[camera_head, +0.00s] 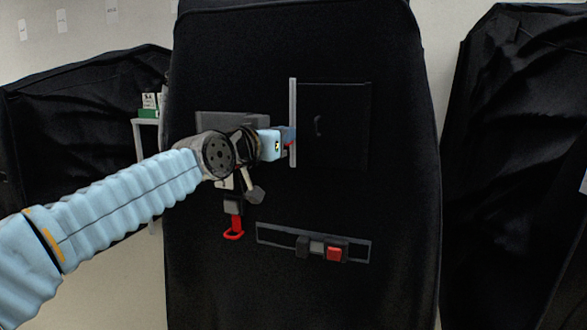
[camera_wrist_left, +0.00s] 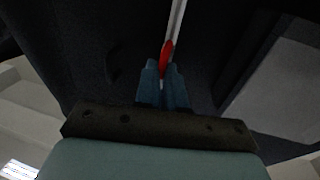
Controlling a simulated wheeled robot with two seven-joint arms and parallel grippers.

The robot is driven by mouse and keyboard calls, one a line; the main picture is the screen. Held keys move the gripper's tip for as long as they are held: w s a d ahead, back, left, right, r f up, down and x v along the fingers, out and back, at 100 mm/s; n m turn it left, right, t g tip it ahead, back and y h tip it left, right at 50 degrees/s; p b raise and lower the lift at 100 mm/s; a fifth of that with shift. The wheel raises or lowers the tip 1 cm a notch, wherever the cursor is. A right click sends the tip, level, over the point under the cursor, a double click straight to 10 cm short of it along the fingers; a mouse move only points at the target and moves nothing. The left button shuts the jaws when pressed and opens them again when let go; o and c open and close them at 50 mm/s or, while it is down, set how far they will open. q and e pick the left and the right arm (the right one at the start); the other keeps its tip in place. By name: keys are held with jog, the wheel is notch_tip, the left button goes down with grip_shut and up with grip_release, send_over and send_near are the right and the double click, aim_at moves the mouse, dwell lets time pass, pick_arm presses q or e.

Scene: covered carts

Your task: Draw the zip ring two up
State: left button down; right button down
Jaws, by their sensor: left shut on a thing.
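A pale vertical zip strip (camera_head: 293,100) runs along the left edge of a dark square panel on the black cover. A small red zip ring (camera_head: 290,145) sits at the strip's lower half, mostly hidden by my left gripper (camera_head: 287,142). In the left wrist view the red ring (camera_wrist_left: 167,52) shows at the tips of my left gripper (camera_wrist_left: 162,80), against the pale strip (camera_wrist_left: 177,20). The blue fingers are shut on it. My right gripper is in neither view.
Below my left wrist a red loop (camera_head: 233,231) hangs from a grey block. A strap with a red buckle (camera_head: 334,254) lies lower right. The dark panel (camera_head: 345,125) has a small handle. Other black-covered carts stand left (camera_head: 70,120) and right (camera_head: 520,150).

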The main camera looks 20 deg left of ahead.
pick_arm(q)
jog(key=p, duration=0.7)
send_near(296, 86)
jog(key=x, duration=0.4)
jog(key=shift+w+d, duration=0.2)
jog(key=c, duration=1.2)
grip_release()
jog(key=b+v, duration=0.2)
jog(key=v, duration=1.2)
jog(key=shift+d+f+b, duration=0.1)
jog(key=shift+b, duration=0.25)
